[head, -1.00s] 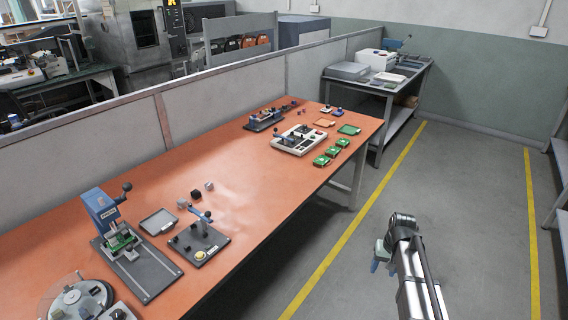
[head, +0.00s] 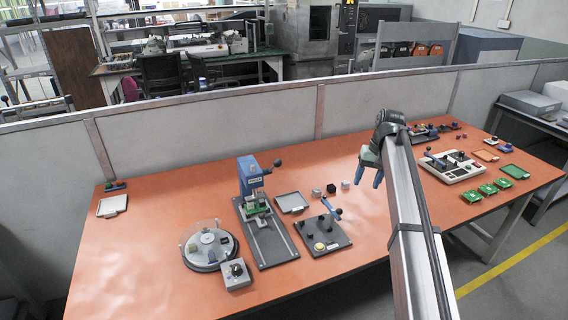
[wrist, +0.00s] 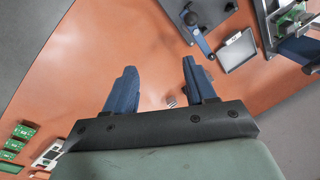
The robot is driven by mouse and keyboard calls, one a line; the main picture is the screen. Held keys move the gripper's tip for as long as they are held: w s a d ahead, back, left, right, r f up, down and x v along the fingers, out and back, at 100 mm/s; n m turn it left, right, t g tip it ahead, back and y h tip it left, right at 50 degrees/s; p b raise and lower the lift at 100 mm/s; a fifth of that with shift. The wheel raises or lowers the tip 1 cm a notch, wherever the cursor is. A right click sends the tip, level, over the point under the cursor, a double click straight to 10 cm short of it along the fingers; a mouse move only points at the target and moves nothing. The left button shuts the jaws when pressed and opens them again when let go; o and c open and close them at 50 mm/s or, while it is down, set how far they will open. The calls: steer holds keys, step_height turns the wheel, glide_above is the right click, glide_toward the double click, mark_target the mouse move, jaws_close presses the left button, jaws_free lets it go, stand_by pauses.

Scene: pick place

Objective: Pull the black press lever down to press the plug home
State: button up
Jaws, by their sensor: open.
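The blue press (head: 250,175) stands on a long dark base plate on the orange table, left of centre in the head view. Its dark lever (head: 270,168) sticks out to the upper right and ends in a black knob. A green board (head: 257,206) sits under the press head; I cannot make out the plug. The press also shows at the upper right of the wrist view (wrist: 297,47). My gripper (head: 370,178) is open and empty, above the table and well right of the press. Its two blue fingers are spread in the wrist view (wrist: 160,85).
A black plate (head: 322,234) with a blue-handled clamp and a grey tray (head: 292,202) lie between press and gripper. A round domed fixture (head: 208,247) and a grey knob box (head: 234,274) stand left of the press. A partition (head: 200,143) runs behind the table.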

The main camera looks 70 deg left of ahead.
steer(key=s+a+r+n, duration=0.2)
steer(key=s+a+r, duration=0.7)
steer(key=s+a, duration=0.25)
steer(key=n, duration=0.2)
glide_toward(278, 162)
steer(key=shift+g, duration=0.3)
steer(key=x, duration=0.7)
steer(key=w+x, duration=0.1)
steer(key=x, duration=0.2)
steer(key=shift+s+a+f, duration=0.15)
steer(key=shift+a+f, duration=0.3)
steer(key=shift+c, duration=0.4)
jaws_close()
